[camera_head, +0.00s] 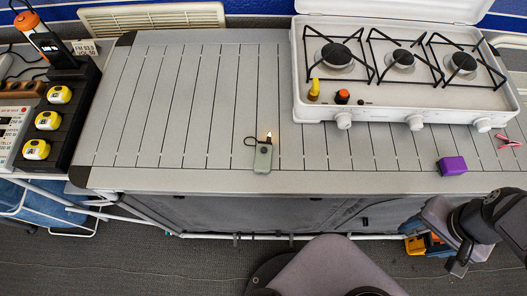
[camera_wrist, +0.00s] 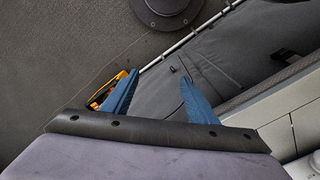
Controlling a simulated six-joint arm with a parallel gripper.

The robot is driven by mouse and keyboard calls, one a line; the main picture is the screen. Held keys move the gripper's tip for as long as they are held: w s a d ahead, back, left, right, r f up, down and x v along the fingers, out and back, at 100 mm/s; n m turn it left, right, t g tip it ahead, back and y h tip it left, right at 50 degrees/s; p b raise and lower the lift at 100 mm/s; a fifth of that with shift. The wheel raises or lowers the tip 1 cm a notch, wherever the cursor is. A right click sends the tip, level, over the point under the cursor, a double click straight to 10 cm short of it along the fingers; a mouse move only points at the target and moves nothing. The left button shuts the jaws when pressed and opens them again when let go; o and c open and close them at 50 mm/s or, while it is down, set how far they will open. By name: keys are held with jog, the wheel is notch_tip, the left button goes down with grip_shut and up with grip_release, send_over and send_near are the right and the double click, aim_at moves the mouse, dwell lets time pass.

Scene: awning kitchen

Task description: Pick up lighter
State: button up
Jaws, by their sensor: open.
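A small grey-green object with a dark loop and a pale, flame-like tip, seemingly the lighter (camera_head: 263,158), lies near the front edge of the slatted table, left of the stove. My gripper (camera_wrist: 158,76) shows in the wrist view with two blue fingers spread apart and nothing between them. In the head view my arm is at the lower right, in front of the table and well to the right of the lighter. The fingers are hard to make out there. The lighter is not visible in the wrist view.
A white three-burner stove (camera_head: 400,112) fills the table's back right. A purple block (camera_head: 452,166) and a pink clip-like item (camera_head: 507,141) lie in front of it. A dark box with yellow items (camera_head: 60,120) stands left. The slatted table (camera_head: 180,110) is clear around the lighter.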

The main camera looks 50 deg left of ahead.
jog(key=w+a+r+n+t+p, duration=0.1)
jog(key=w+r+p, duration=0.1)
jog(key=r+p, duration=0.4)
jog(key=w+a+r+n+t+p, duration=0.1)
jog(key=w+r+n+p, duration=0.15)
jog(key=r+p, duration=0.4)
jog(key=m+t+y+p, duration=0.1)
jog(key=m+y+p, duration=0.25)
jog(key=m, duration=2.85)
send_over(262, 162)
jog(key=s+d, duration=0.2)
jog(key=s, duration=0.1)
jog(key=shift+h, duration=0.35)
jog(key=shift+d+b+x, duration=0.15)
jog(key=shift+b+x, duration=0.55)
jog(key=shift+x, duration=0.95)
jog(key=shift+d+b+x, duration=0.15)
jog(key=shift+b+x, duration=0.5)
jog(key=shift+x, duration=1.05)
jog(key=shift+w+a+f, duration=0.25)
jog(key=shift+w+f, duration=0.1)
jog(key=shift+f, duration=0.25)
